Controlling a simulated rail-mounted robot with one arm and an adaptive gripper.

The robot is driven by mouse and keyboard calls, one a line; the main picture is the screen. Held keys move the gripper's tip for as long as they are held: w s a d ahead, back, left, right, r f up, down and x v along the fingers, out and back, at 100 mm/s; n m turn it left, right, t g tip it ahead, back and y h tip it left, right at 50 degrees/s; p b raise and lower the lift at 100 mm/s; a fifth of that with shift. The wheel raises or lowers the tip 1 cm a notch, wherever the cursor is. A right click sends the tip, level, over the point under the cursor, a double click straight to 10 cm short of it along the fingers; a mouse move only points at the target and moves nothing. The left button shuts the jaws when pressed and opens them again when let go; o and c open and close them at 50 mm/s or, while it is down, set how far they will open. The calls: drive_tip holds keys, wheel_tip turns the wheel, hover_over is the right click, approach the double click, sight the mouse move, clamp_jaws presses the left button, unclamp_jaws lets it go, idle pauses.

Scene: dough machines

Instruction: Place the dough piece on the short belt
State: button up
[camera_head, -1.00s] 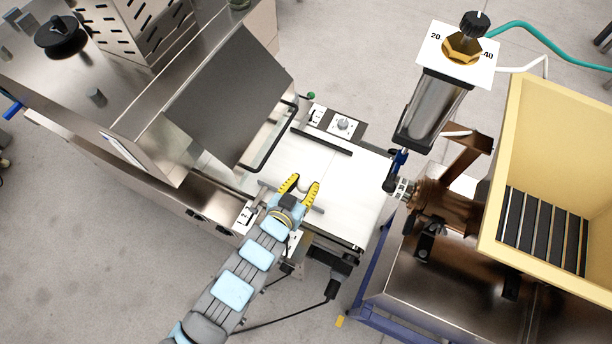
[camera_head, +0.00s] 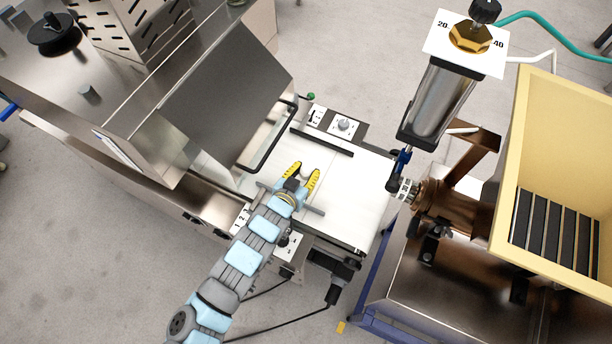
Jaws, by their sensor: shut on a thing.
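My gripper (camera_head: 303,175) has yellow-edged fingers and is over the white short belt (camera_head: 345,200), towards its left part. A small pale dough piece (camera_head: 305,171) shows between the fingers, which are shut on it. The fingers hide part of the dough piece. I cannot tell whether it touches the belt surface.
A steel machine with a dark tilted panel (camera_head: 222,95) stands to the left of the belt, with a black bar frame (camera_head: 270,140) close to my gripper. A cream hopper (camera_head: 520,150) and a metal cylinder (camera_head: 436,100) stand to the right. The belt's right part is clear.

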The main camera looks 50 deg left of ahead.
sight(306, 177)
wheel_tip(306, 177, down, 3)
drive_tip(key=shift+f, duration=0.1)
drive_tip(key=o, duration=1)
drive_tip(key=shift+s+d+r, duration=0.1)
drive_tip(key=shift+s+r, duration=0.2)
drive_tip(key=shift+r, duration=0.05)
drive_tip(key=p+v, duration=0.3)
drive_tip(key=v, duration=0.8)
drive_tip(key=shift+s+d, duration=0.1)
drive_tip(key=shift+s, duration=0.05)
